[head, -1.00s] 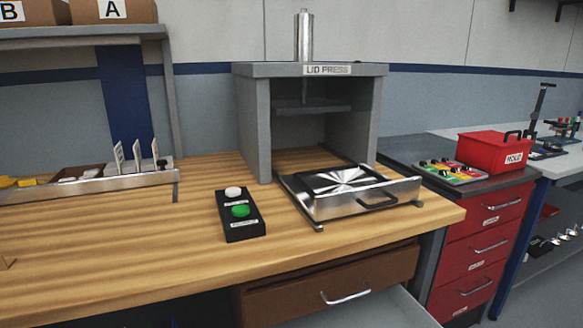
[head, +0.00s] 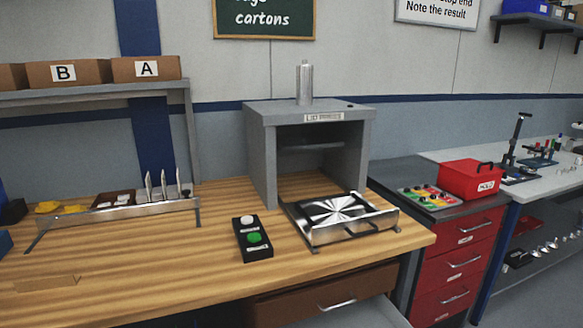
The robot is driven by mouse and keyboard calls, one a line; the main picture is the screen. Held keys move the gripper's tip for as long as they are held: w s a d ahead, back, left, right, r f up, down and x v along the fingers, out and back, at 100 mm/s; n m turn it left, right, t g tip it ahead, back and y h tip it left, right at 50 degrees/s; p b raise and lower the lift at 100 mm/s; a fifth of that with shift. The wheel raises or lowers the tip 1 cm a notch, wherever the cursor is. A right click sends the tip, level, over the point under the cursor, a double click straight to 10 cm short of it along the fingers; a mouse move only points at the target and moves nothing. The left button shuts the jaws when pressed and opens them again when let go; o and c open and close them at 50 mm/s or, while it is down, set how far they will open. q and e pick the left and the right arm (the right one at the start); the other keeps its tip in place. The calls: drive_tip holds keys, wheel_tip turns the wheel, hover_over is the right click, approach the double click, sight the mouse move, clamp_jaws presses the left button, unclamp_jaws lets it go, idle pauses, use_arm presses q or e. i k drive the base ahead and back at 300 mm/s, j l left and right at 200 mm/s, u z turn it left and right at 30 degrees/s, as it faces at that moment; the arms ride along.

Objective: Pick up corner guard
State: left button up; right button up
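No corner guard can be made out for certain. Small yellow pieces (head: 48,207) lie at the left of the wooden workbench (head: 180,262), behind a low metal rail (head: 118,212); they are too small to identify. Neither of my grippers is in view.
A grey lid press (head: 262,150) stands on the bench with a metal tray (head: 350,234) pulled out in front. A black button box (head: 253,240) is left of it. Shelf cartons (head: 98,76), a red drawer cabinet (head: 455,262) and a red box (head: 472,181) flank the bench.

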sight(53, 282)
drive_tip(key=u, duration=1.45)
